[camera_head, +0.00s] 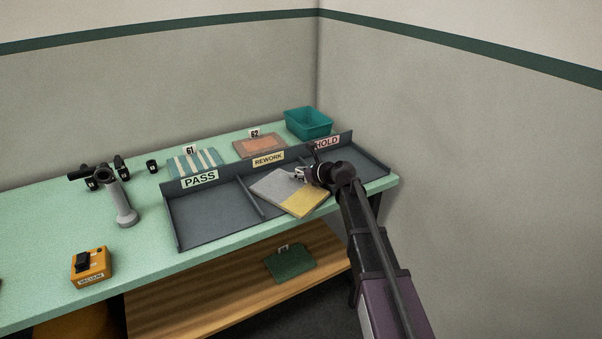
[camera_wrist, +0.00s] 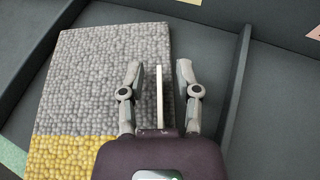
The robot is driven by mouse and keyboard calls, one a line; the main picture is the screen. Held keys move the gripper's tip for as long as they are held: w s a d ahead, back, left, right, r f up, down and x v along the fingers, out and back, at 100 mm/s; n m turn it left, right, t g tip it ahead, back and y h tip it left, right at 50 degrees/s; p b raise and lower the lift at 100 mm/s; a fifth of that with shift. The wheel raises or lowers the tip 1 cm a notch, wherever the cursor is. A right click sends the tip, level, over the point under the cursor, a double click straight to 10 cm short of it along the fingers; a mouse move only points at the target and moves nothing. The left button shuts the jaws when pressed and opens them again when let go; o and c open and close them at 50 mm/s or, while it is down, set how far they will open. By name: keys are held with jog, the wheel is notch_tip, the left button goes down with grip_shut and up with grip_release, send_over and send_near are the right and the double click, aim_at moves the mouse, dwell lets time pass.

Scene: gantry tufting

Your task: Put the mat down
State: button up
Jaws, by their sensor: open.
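The mat (camera_head: 278,187) is grey with a yellow end. It lies askew in the middle, REWORK-labelled compartment of the dark tray (camera_head: 207,214), with its yellow end at the tray's front edge. The mat also shows in the wrist view (camera_wrist: 85,80), left of a divider. My gripper (camera_head: 299,174) is open above the mat's right side. In the wrist view my gripper's fingers (camera_wrist: 158,75) stand apart near the mat's right edge. A pale thin strip shows between them; I cannot tell what it is. Whether the fingers touch the mat is unclear.
The PASS compartment is empty. Behind the tray lie a striped mat (camera_head: 195,163) and an orange mat (camera_head: 259,146), beside a teal bin (camera_head: 308,123). A grey stand (camera_head: 121,205) and an orange box (camera_head: 91,266) are at left. A green mat (camera_head: 289,263) lies on the lower shelf.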

notch_tip(320, 180, up, 5)
jog(key=p, duration=0.5)
send_over(325, 193)
jog(key=w, duration=0.1)
jog(key=shift+a+f, duration=0.1)
jog(key=shift+s+f+n, duration=0.4)
jog(key=shift+s+n, duration=0.15)
jog(key=shift+n, duration=0.05)
jog(key=s+d+f+n+g+h, duration=0.2)
jog(key=s+d+n, duration=0.3)
jog(key=s+n, duration=0.3)
jog(key=s+d+f+n+g+h, duration=0.2)
jog(key=s+d+f+n+h, duration=0.3)
jog(key=s+d+n, duration=0.1)
jog(key=s+d+f+n+g+h, duration=0.3)
jog(key=s+d+n+h, duration=0.1)
jog(key=s+n, duration=0.5)
jog(key=shift+s+d+f+n, duration=0.35)
jog(key=shift+s+d, duration=0.25)
jog(key=shift+d, duration=0.1)
